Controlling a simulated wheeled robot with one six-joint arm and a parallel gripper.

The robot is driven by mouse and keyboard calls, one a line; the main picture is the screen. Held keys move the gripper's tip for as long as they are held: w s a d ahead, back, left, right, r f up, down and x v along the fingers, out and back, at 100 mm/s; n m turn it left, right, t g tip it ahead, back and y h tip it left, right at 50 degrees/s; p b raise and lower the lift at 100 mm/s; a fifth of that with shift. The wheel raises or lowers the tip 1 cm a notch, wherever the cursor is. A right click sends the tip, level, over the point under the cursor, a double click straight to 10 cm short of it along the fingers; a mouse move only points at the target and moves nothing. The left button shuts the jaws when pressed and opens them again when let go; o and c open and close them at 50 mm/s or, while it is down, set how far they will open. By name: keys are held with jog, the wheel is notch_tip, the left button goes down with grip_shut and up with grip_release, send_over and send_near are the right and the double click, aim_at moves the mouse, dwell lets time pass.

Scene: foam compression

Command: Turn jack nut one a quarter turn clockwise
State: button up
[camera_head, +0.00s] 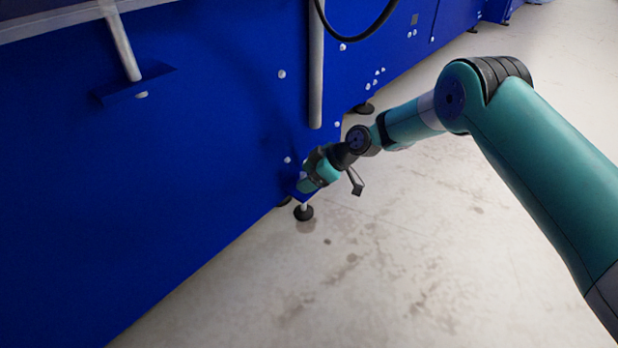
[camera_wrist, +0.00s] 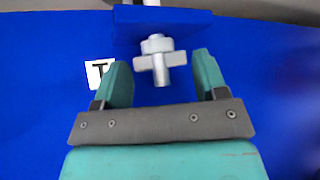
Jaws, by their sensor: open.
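The jack nut (camera_wrist: 156,60) shows in the wrist view as a light grey fitting with short arms, just under a blue bracket (camera_wrist: 162,22). A small white label with a black mark (camera_wrist: 98,70) is to its left; I cannot tell whether it gives a number. My gripper (camera_wrist: 163,82) is open, with one teal finger on each side of the nut and visible gaps between. In the head view my gripper (camera_head: 303,184) is low at the blue machine's side, beside a foot (camera_head: 303,213). The nut is hidden there.
The blue machine wall (camera_head: 190,170) fills the left. Another foot (camera_head: 364,108) stands farther along it. A black hose (camera_head: 350,32) and a grey pipe (camera_head: 316,80) are above my gripper. The concrete floor (camera_head: 400,260) is clear.

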jog(key=c, duration=0.7)
jog(key=shift+o, duration=0.3)
jog(key=shift+r+p, duration=0.15)
jog(key=shift+p, duration=0.2)
jog(key=shift+s+r+m+t+p, duration=0.15)
jog(key=shift+m+t+p, duration=0.25)
jog(key=shift+m+p, duration=0.3)
jog(key=shift+s+m+t+h+p, duration=0.1)
jog(key=shift+m+t+h+p, duration=0.3)
jog(key=shift+p, duration=0.85)
jog(key=m+t+p, duration=0.1)
jog(key=m+p, duration=0.1)
jog(key=shift+s+a+t+p, duration=0.1)
jog(key=shift+t+p, duration=0.2)
jog(key=shift+f+m+t+h+p, duration=0.25)
jog(key=shift+m+t+h+p, duration=0.25)
jog(key=shift+m+p, duration=0.3)
